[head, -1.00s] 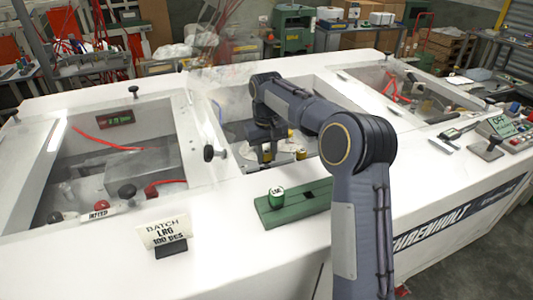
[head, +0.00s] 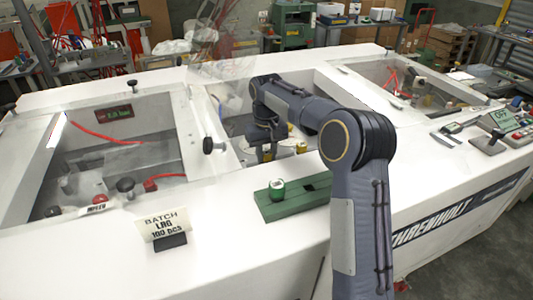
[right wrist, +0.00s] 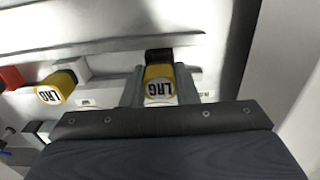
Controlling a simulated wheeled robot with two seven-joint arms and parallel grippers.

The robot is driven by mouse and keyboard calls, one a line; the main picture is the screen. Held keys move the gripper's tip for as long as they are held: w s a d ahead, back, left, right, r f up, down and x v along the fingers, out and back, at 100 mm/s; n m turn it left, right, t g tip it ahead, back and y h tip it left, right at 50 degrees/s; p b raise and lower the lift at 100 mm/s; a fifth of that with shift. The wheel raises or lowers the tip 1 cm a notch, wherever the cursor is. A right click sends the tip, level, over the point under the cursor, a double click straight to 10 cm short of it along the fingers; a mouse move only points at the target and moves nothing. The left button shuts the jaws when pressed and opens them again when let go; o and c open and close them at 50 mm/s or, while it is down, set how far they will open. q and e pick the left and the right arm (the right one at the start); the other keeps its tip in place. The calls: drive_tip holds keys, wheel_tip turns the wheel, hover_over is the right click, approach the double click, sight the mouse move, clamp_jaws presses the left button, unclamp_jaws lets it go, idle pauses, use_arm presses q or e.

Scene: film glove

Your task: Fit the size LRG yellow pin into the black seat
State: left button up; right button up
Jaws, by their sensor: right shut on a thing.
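A black block (right wrist: 158,54), which looks like the black seat, is directly beyond the pin. I cannot tell whether the pin is inside it or only touching it. My left gripper is not in view.
Frames and raised glass surround the opening.

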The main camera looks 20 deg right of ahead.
sight(267, 152)
drive_tip(key=o, duration=1.1)
drive_tip(key=shift+c, duration=0.2)
wheel_tip(267, 152, up, 8)
drive_tip(key=shift+f, duration=0.15)
